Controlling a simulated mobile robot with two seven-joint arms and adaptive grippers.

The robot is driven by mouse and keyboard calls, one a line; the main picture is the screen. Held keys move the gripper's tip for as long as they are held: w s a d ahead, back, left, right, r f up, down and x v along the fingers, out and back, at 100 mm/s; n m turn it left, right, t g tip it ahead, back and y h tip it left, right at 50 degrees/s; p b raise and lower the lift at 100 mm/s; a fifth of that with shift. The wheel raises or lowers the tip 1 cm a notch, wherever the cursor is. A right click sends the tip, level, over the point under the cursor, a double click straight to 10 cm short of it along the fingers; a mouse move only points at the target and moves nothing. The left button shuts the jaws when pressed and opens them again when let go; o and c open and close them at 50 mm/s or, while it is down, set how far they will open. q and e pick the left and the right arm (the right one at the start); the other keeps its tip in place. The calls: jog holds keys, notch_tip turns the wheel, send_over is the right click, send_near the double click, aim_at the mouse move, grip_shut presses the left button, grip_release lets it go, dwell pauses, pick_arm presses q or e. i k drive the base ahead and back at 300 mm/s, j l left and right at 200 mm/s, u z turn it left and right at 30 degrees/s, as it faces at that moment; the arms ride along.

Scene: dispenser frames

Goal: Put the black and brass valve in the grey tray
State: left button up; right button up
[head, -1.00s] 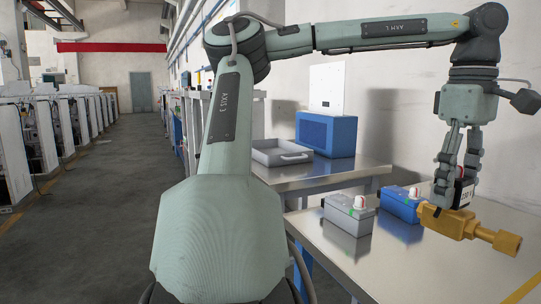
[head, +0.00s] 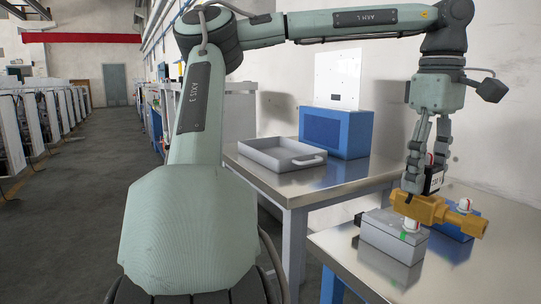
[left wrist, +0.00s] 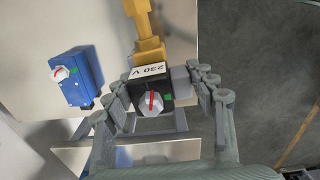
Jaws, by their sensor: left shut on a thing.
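The valve has a black box with a 230 V label (head: 433,181) and a brass body (head: 431,208). My left gripper (head: 423,185) is shut on its black box and holds it upright above the near table. In the left wrist view the black box (left wrist: 150,88) sits between the fingers, with a red-lined dial on its face, and the brass part points away. The grey tray (head: 262,162) lies on the far table, left of and beyond the valve. It looks empty. My right gripper is in neither view.
A grey box with a knob (head: 392,243) stands on the near table (head: 350,262) under the valve, with a blue box (head: 452,232) beside it. A large blue case (head: 338,133) stands behind the tray. The far table (head: 300,187) is bare in front of the tray.

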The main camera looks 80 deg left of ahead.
aim_at(293, 154)
jog(key=k+j, duration=0.1)
jog(key=j, duration=0.3)
jog(key=k+j, duration=0.1)
jog(key=j, duration=0.3)
jog(key=k+j, duration=0.1)
jog(key=j, duration=0.35)
jog(key=k+j, duration=0.1)
jog(key=j, duration=0.3)
jog(key=k+j, duration=0.1)
jog(key=j, duration=0.3)
jog(key=k+j, duration=0.1)
jog(key=j, duration=0.3)
jog(key=k+j, duration=0.1)
jog(key=j, duration=0.3)
jog(key=i+j, duration=0.15)
jog(key=j, duration=0.2)
jog(key=i+j, duration=0.15)
jog(key=j, duration=0.15)
